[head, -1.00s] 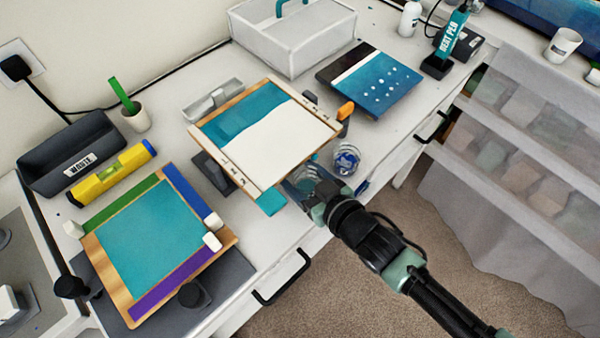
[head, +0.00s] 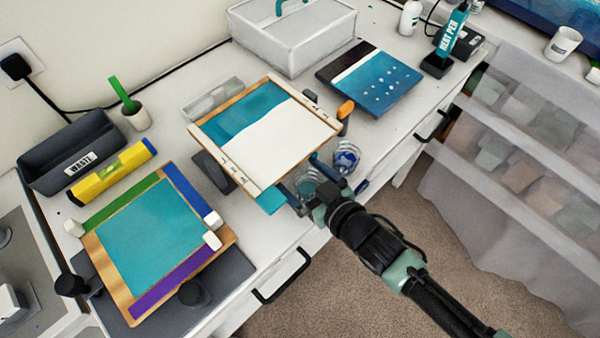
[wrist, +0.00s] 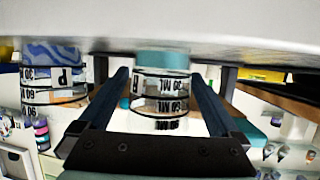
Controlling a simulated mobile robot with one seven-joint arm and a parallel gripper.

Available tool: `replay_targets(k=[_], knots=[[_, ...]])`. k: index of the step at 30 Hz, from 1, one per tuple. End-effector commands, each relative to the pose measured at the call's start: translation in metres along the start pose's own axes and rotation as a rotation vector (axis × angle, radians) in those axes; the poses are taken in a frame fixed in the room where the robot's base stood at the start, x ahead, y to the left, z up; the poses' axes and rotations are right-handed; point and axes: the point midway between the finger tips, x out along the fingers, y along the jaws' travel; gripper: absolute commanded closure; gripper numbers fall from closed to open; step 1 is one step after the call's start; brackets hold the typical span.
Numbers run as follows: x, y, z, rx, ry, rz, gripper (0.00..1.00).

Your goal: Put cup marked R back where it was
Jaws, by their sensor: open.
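The cup marked R (wrist: 160,88) is a clear cup with black markings and teal at its base. It stands between the two spread fingers of my gripper (wrist: 160,78); the wrist view appears upside down, with the bench along its top. In the head view this cup (head: 308,184) looks upright near the bench's front edge, partly hidden by my gripper (head: 308,178). My gripper is open, with a finger on either side of the cup. A second clear cup, marked P (wrist: 55,80), holds blue swirls and stands beside it, farther right in the head view (head: 346,158).
A wooden-framed panel (head: 295,135) with teal and white lies just behind the cups. A framed teal panel (head: 150,232) lies at front left. Bench (head: 385,140) right of the P cup is clear.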

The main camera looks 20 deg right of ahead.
Motion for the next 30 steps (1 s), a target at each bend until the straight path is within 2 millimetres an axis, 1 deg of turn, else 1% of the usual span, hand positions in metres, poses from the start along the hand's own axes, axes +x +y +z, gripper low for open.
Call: replay_targets(k=[5,9,13,15,18,21,30], knots=[[-0.029,0.003,0.001,-0.001,-0.002,0.005,0.01],[-0.061,0.002,0.001,0.0,-0.003,0.006,0.01],[-0.088,0.002,0.002,0.001,-0.004,0.005,0.01],[-0.1,0.002,-0.004,0.002,-0.003,0.004,0.01],[-0.111,0.001,-0.003,0.002,-0.003,0.003,0.01],[-0.116,0.001,-0.001,0.002,-0.002,0.002,0.01],[-0.118,0.001,0.001,0.001,-0.001,0.001,0.01]])
